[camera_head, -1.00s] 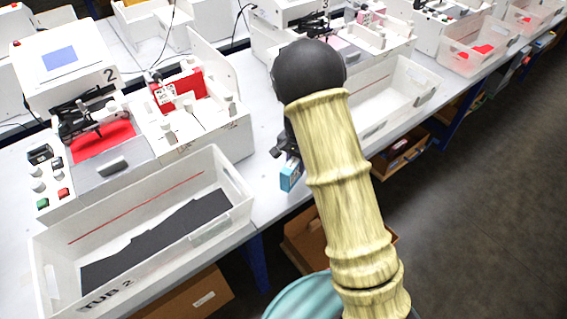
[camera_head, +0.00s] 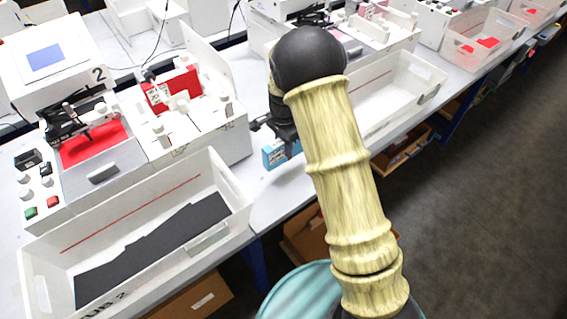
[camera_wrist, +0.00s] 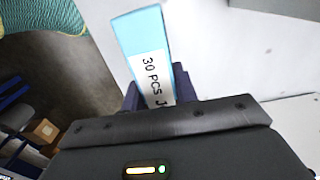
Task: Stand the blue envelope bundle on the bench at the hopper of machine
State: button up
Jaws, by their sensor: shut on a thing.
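The blue envelope bundle (camera_head: 283,152) is at the bench's front edge, right of machine 2, in the head view. In the wrist view the bundle (camera_wrist: 146,50) is light blue with a white label reading "30 PCS". My gripper (camera_wrist: 155,98) is shut on it; my arm partly hides the gripper in the head view. Whether the bundle touches the bench cannot be told. Machine 2 (camera_head: 103,175) has red envelopes under its head and a red stack (camera_head: 172,92) with a tag in the hopper area at its right.
A white tub (camera_head: 232,190) labelled TUB 2 holds dark sheets in front of machine 2. Another tub (camera_head: 425,72) stands to the right. A strip of bare bench (camera_head: 262,205) lies between the tubs. Cardboard boxes (camera_head: 190,300) sit below the bench.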

aim_at(284, 160)
jog(key=shift+f, duration=1.75)
jog(key=shift+f+p, duration=0.35)
jog(key=shift+f, duration=1.5)
jog(key=shift+f, duration=0.1)
jog(key=o, duration=1.1)
jog(key=shift+c, duration=0.2)
notch_tip(284, 160, up, 12)
jog(key=shift+r+b, duration=0.15)
jog(key=shift+b, duration=0.6)
